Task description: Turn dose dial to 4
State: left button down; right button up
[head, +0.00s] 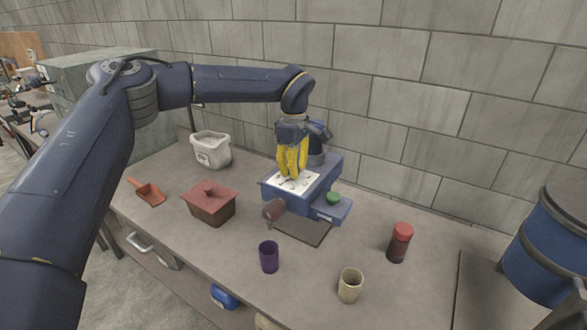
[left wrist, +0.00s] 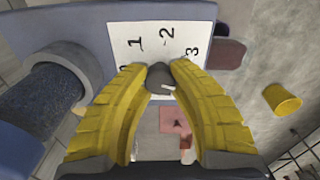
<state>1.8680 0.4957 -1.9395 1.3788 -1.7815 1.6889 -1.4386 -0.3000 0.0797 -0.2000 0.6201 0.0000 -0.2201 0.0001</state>
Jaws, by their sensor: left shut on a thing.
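The blue dosing machine (head: 316,184) stands on the table near the wall, with a white dial plate (head: 281,184) on top. In the left wrist view the plate (left wrist: 147,30) shows the numbers 1, 2 and 3, with another partly covered at its left. My left gripper (head: 292,176) points down at the plate. In the left wrist view its yellow fingers (left wrist: 160,70) are shut on the dark dose dial (left wrist: 157,77). A white mark lies at the dial's lower right; the number it faces is hidden by the right finger. My right gripper is not in view.
A green button (head: 333,198) sits on the machine's right side. A purple cup (head: 269,257), a cream cup (head: 350,285) and a red-topped jar (head: 399,242) stand in front. A lidded brown box (head: 208,205), an orange scoop (head: 148,193) and a white bin (head: 210,150) are at left.

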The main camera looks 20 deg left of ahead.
pick_arm(q)
jog(key=c, duration=1)
grip_release()
notch_tip(320, 180, up, 12)
jog(key=shift+r, duration=0.1)
